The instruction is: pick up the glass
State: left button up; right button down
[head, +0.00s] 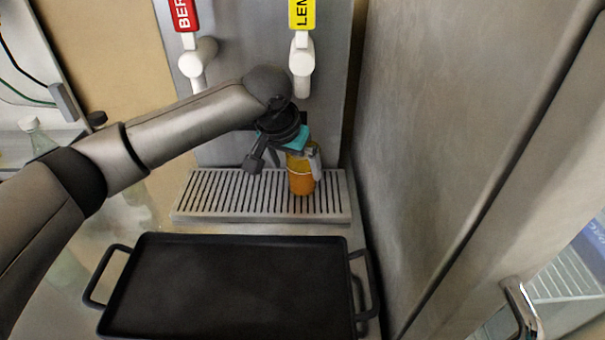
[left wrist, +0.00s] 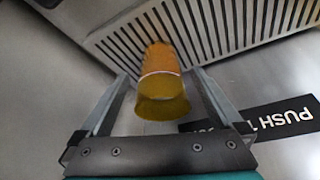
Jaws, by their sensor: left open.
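A glass of orange-yellow drink (head: 301,176) stands upright on the slotted drip tray, below the yellow-labelled tap. My left gripper (head: 290,160) is at the glass, with a finger showing at its right side. In the left wrist view, the glass (left wrist: 160,84) is between the two spread fingers of the left gripper (left wrist: 161,90). Gaps show between the glass and the fingers. The left gripper is open. My right gripper is not in view.
The metal drip tray (head: 236,214) sits under a red-labelled tap (head: 198,58) and a yellow-labelled tap (head: 302,55). A black handled tray (head: 235,290) lies in front. A grey wall (head: 440,110) stands close on the right. A clear bottle (head: 36,135) is at the left.

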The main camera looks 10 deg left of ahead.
pick_arm(q)
jog(key=shift+w+d, duration=0.15)
jog(key=shift+w, duration=0.55)
jog(key=w, duration=0.2)
jog(key=shift+w+d+f+b, duration=0.1)
jog(key=shift+w+d+b, duration=0.15)
jog(key=shift+w+b, duration=0.1)
jog(key=shift+w+f, duration=0.1)
jog(key=shift+f, duration=0.65)
jog(key=shift+w+d+f+b, duration=0.1)
jog(key=shift+w+f+b, duration=0.2)
jog(key=shift+f, duration=0.25)
jog(key=shift+c, duration=0.2)
jog(key=shift+r, duration=0.1)
jog(key=c, duration=1.5)
jog(key=shift+c, duration=0.2)
